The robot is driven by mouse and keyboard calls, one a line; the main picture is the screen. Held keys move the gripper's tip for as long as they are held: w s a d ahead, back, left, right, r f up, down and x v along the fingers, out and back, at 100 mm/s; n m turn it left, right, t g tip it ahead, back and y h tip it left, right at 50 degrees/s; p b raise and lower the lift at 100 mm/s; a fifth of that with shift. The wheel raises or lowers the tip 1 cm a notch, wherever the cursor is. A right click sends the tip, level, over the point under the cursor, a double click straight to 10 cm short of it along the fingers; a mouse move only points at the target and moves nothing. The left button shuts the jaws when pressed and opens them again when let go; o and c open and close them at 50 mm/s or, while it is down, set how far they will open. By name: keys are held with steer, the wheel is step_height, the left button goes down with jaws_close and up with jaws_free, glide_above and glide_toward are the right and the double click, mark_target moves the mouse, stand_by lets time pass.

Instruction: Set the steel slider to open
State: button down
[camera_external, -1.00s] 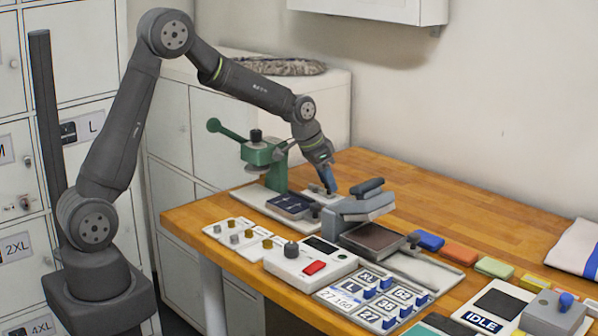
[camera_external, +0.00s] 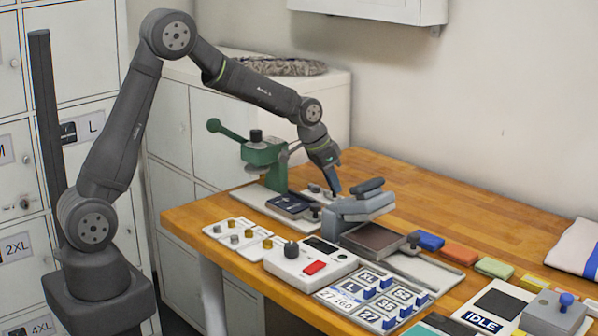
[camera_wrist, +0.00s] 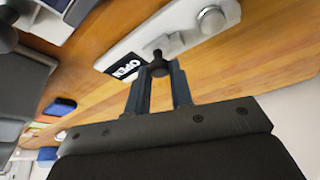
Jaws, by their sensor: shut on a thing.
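The steel slider (camera_wrist: 171,42) sits on a pale plate (camera_wrist: 120,53) on the wooden table, seen in the wrist view. It carries a dark knob (camera_wrist: 158,62). A dark label (camera_wrist: 126,68) with white letters, seeming to read OPEN, lies just left of the knob. My gripper (camera_wrist: 158,70) has its two fingers on either side of the knob and is shut on it. In the external view my gripper (camera_external: 333,188) is low over the table, behind the grey press; the slider is mostly hidden there.
A round silver knob (camera_wrist: 212,20) stands at the plate's other end. The green press (camera_external: 264,153) is left of my gripper and the grey press (camera_external: 362,205) is close in front. A control box (camera_external: 310,262) and colored blocks lie nearer. The table behind is clear.

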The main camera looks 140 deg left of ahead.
steer(key=c, duration=1.3)
jaws_free()
steer(key=shift+w, duration=0.25)
steer(key=shift+s+r, duration=0.1)
steer(key=shift+d+r, duration=0.15)
steer(key=shift+r, duration=0.15)
steer(key=v, duration=1.6)
steer(key=shift+s+d+r, duration=0.15)
steer(key=shift+d+r, duration=0.05)
steer(key=shift+f, duration=0.1)
steer(key=x, duration=1.7)
steer(key=shift+a+f, duration=0.1)
steer(key=shift+a, duration=0.1)
steer(key=shift+o, duration=0.6)
